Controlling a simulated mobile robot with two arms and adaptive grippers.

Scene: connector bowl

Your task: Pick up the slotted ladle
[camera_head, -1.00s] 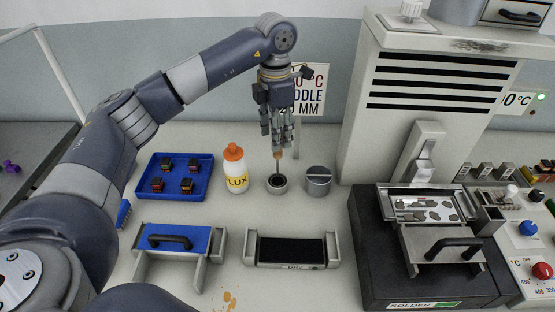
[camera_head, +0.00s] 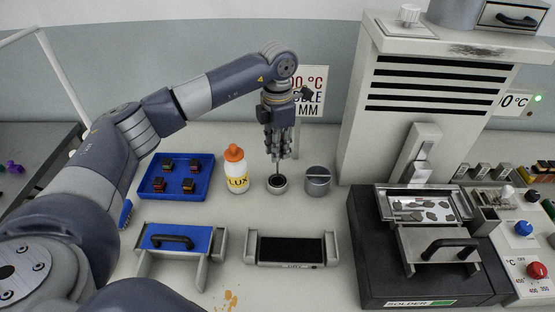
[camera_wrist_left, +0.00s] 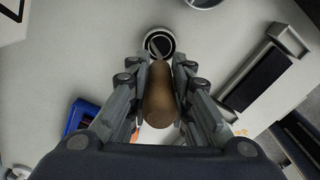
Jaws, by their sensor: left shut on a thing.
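The slotted ladle shows a brown handle (camera_wrist_left: 160,95) in the left wrist view, between the two fingers of my left gripper (camera_wrist_left: 158,88). In the head view my left gripper (camera_head: 278,152) points down, shut on the handle, and the fingers hide most of it. The ladle's thin dark shaft (camera_head: 277,169) runs down into a small round dark-mouthed holder (camera_head: 277,184). The holder also shows in the left wrist view (camera_wrist_left: 172,41), under the end of the handle. My right gripper is not in view.
A blue tray (camera_head: 207,190) lies farther left. The solder pot unit (camera_head: 420,285) is at the right.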

